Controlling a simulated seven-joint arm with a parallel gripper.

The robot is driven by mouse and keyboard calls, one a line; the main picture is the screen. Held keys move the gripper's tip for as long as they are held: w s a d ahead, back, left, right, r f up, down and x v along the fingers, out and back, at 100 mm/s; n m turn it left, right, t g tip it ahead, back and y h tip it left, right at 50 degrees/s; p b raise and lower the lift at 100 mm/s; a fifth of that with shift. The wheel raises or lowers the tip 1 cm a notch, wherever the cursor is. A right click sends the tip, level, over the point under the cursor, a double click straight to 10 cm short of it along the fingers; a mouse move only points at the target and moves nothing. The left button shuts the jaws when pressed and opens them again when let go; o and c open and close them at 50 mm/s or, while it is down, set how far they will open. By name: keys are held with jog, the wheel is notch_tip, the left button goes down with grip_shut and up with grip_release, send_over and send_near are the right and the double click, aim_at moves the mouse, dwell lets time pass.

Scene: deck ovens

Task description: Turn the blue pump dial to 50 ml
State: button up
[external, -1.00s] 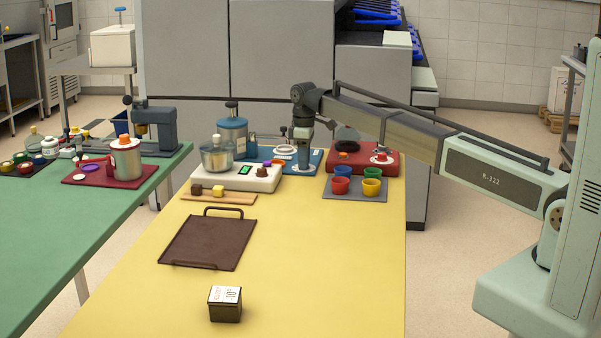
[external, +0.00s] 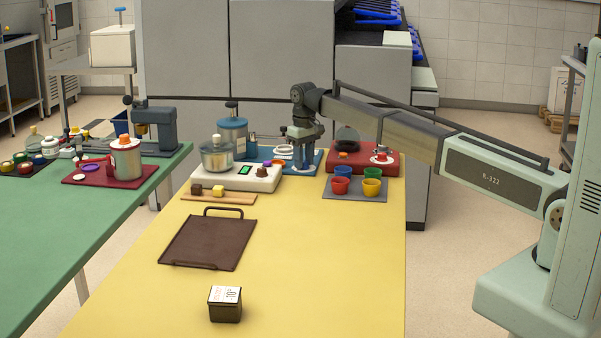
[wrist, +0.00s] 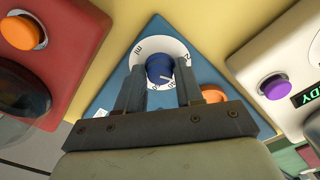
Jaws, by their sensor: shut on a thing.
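The blue pump dial (wrist: 159,67) is a round dark blue knob with a white pointer mark, on a white ring scale (wrist: 147,49) set in a blue base plate (wrist: 110,86). The scale lettering is too small to read surely; the pointer faces the lower right in the wrist view. My gripper (wrist: 159,78) is shut on the dial, one finger on each side. In the external view my gripper (external: 302,161) is low over the blue base (external: 316,160), and my wrist hides the dial there.
A white scale (external: 262,178) with a metal bowl (external: 216,155) stands left of the blue base. A red station (external: 355,160) and a grey tray (external: 327,191) with several coloured cups are to its right. An orange button (wrist: 213,94) sits close to my fingers. The front table is mostly clear.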

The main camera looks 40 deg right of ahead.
aim_at(304, 162)
jog(key=m, duration=1.1)
jog(key=shift+m, duration=1.8)
jog(key=o, duration=1)
notch_tip(304, 162, up, 14)
jog(key=shift+f, duration=0.1)
